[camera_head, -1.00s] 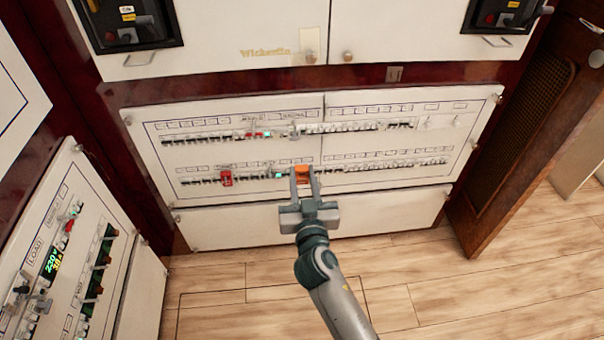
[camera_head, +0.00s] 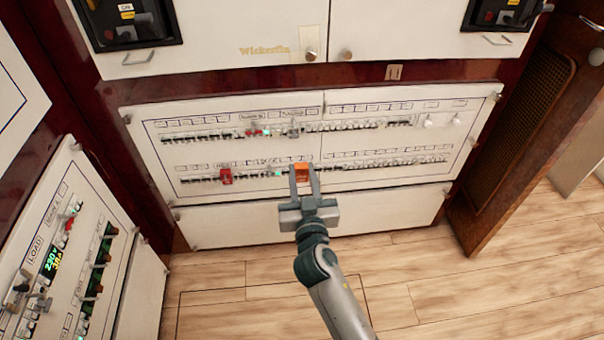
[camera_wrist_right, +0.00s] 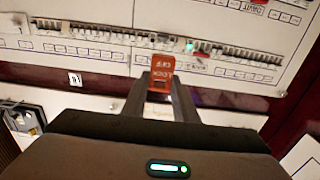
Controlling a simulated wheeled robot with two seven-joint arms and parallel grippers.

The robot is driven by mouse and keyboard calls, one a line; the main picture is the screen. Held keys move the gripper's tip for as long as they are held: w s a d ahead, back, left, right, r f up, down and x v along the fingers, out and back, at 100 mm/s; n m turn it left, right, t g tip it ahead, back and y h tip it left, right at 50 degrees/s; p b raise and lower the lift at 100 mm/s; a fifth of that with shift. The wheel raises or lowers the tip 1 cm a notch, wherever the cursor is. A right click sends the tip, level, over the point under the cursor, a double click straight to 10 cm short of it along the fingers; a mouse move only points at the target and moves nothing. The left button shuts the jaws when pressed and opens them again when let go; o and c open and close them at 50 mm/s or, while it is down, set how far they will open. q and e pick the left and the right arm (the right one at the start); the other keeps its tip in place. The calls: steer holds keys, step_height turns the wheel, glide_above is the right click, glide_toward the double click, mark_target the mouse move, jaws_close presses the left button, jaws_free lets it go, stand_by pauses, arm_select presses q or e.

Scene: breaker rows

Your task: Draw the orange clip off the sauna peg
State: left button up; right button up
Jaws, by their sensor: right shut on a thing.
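The orange clip (camera_head: 301,170) is at the lower breaker row of the white panel in the head view. The right wrist view shows the clip (camera_wrist_right: 161,72) with pale lettering between my fingertips. My right gripper (camera_head: 303,180) is shut on it from the front; its fingers also show in the wrist view (camera_wrist_right: 160,90). I cannot tell which peg lies behind the clip or whether the clip still touches it, and the sauna label is not readable. My left gripper is not in view.
The breaker panel (camera_head: 400,178) has two rows of small switches. A red clip (camera_head: 226,176) sits left on the lower row. A side panel with a lit display (camera_head: 53,262) stands at left, and a wooden door (camera_head: 515,150) at right. The floor in front is clear.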

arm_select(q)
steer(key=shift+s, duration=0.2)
arm_select(e)
steer(key=shift+s, duration=0.2)
steer(key=shift+s, duration=0.3)
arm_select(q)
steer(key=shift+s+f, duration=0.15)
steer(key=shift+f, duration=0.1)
arm_select(e)
steer(key=s, duration=0.5)
steer(key=shift+d, duration=0.15)
stand_by(0.3)
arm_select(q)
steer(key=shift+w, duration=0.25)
